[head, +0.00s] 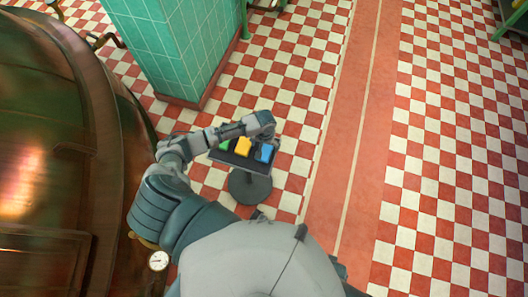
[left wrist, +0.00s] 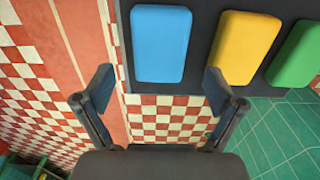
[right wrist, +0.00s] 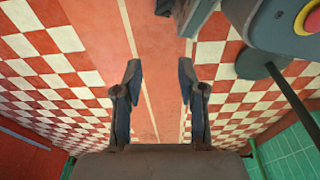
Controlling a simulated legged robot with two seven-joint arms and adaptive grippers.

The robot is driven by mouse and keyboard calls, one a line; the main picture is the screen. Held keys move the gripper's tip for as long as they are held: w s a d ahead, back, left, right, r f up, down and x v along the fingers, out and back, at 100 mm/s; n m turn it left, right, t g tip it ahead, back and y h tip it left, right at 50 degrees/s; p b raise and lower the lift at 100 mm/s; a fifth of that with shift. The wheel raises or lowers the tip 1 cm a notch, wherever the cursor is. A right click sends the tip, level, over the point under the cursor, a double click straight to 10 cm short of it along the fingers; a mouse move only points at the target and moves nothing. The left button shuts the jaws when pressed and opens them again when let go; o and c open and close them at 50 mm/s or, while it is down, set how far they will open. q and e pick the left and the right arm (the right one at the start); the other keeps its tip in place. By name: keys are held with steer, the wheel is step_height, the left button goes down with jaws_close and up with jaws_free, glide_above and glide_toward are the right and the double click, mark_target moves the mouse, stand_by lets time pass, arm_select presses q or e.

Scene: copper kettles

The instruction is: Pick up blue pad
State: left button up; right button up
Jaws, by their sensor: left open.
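The blue pad (head: 264,153) lies at the right end of a small dark stand top (head: 228,158). In the left wrist view the blue pad (left wrist: 160,43) is a rounded block at the upper middle. My left gripper (left wrist: 158,92) is open and empty, its fingers apart on either side below the pad in that picture, not touching it. In the head view my left gripper (head: 268,131) is by the stand's far side, partly hidden by its own wrist. My right gripper (right wrist: 160,80) is open and empty over bare floor; it does not show in the head view.
A yellow pad (head: 243,146) lies beside the blue one, and a green pad (head: 224,145) is partly hidden by my arm. The stand has a round base (head: 250,187). A green tiled pillar (head: 165,45) and a large copper kettle (head: 50,150) stand left.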

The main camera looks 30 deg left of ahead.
mark_target(266, 149)
arm_select(q)
steer(key=f, duration=0.2)
steer(key=f+b, duration=0.1)
steer(key=shift+w+d+f, duration=0.1)
steer(key=shift+w+f, duration=0.15)
steer(key=shift+f, duration=0.15)
arm_select(e)
steer(key=shift+w+r, duration=0.45)
steer(key=shift+r, duration=0.2)
steer(key=shift+w+r, duration=0.45)
steer(key=shift+r, duration=0.15)
arm_select(q)
steer(key=shift+a, duration=0.3)
steer(key=c, duration=1.1)
steer(key=shift+d, duration=0.15)
steer(key=shift+c, duration=0.2)
arm_select(e)
steer(key=shift+a, duration=0.1)
arm_select(q)
steer(key=shift+d+r, duration=0.1)
